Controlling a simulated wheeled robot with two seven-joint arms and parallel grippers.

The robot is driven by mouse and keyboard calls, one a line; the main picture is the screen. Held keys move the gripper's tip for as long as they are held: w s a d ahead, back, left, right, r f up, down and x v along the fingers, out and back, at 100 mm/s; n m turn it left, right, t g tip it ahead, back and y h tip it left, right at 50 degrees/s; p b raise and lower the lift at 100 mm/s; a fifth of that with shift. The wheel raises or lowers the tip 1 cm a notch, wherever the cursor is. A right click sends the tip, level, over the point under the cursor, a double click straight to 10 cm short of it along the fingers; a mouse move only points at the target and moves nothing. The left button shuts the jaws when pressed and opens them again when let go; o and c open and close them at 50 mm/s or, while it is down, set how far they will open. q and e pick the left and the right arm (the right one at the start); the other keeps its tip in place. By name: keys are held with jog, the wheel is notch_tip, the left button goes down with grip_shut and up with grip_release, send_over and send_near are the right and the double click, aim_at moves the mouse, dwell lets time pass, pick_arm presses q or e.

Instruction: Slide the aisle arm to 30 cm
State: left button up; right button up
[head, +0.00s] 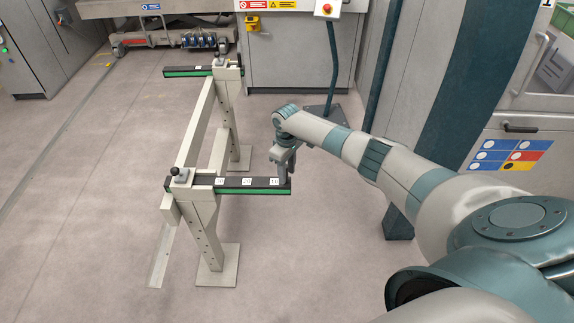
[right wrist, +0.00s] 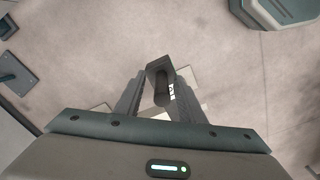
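A pale metal stand (head: 207,235) carries two dark horizontal arms with green edges. The far arm (head: 186,71) is similar. I cannot tell from markings which is the aisle arm. My right gripper (head: 286,168) points down at the right end of the near arm. In the right wrist view, its fingers stand on both sides of a dark grey piece with a black slot (right wrist: 161,82); I cannot tell whether they touch it. My left gripper is not in view.
Grey cabinets (head: 295,50) stand behind the stand, with a post carrying a red button (head: 327,9). The floor to the left is clear.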

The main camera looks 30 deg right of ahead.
jog(key=shift+r, duration=0.1)
jog(key=shift+r, duration=0.6)
notch_tip(320, 180, up, 16)
jog(key=b, duration=0.3)
jog(key=shift+b, duration=0.4)
jog(key=shift+s, duration=0.1)
